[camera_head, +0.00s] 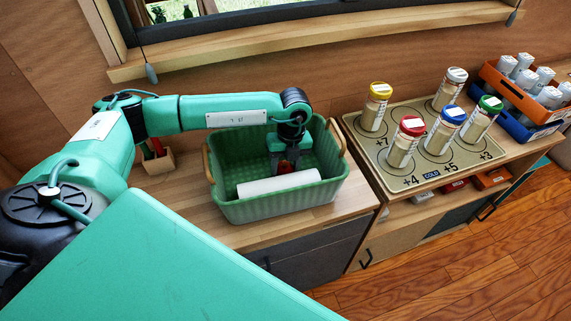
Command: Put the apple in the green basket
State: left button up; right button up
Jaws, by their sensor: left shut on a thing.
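The green basket (287,206) stands on the wooden counter and has a wooden handle at each end. My left gripper (285,163) reaches down over the inside of the basket, with its fingers pointing downward. It is shut on the red apple (285,168), of which only a small part shows between the fingers. The apple is within the basket's outline; I cannot tell whether it touches the basket's floor. A white cylinder (279,184) lies in the basket in front of the apple and hides part of it. My right gripper is not in view.
Right of the basket, a board (413,180) holds several jars with coloured lids. Orange (522,98) and blue (515,127) crates with white bottles stand beyond it. A small wooden holder (158,162) is left of the basket. A window ledge (300,46) runs behind.

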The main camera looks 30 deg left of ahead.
pick_arm(q)
jog(key=o, duration=1)
jog(key=shift+f, duration=0.1)
jog(key=shift+r, duration=0.2)
jog(key=shift+w+r, duration=0.1)
jog(key=shift+r, duration=0.1)
notch_tip(320, 180, up, 11)
jog(key=w+b, duration=0.1)
jog(key=b, duration=0.1)
jog(key=shift+w+d+r, duration=0.15)
jog(key=shift+w, duration=0.25)
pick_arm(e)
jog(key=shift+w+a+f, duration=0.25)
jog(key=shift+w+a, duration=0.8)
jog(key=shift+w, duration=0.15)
